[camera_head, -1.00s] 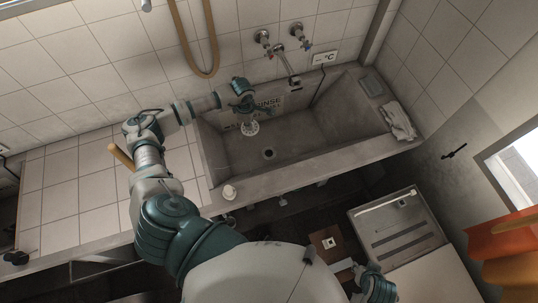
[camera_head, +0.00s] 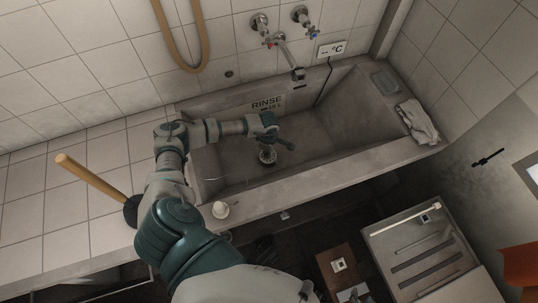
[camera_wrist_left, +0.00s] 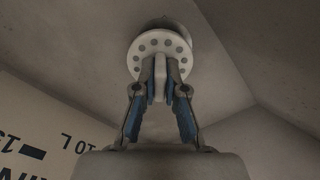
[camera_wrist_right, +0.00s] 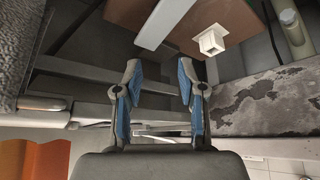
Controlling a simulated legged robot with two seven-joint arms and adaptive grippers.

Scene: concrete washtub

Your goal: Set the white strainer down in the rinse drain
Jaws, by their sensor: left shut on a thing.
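The white strainer (camera_head: 267,156) is a small round disc with a ring of holes, which show in the left wrist view (camera_wrist_left: 143,46). My left gripper (camera_wrist_left: 160,88) is shut on its central stem. In the head view that gripper (camera_head: 267,144) points down into the concrete basin (camera_head: 310,140), with the strainer low near the floor. The rinse drain (camera_wrist_left: 183,30) shows as a round grey recess behind the strainer, partly covered by it. I cannot tell whether the two touch. My right gripper (camera_wrist_right: 160,82) is open and empty, away from the basin.
A tap (camera_head: 291,60) hangs over the basin's back wall, which reads RINSE. A cloth (camera_head: 418,121) lies on the right rim.

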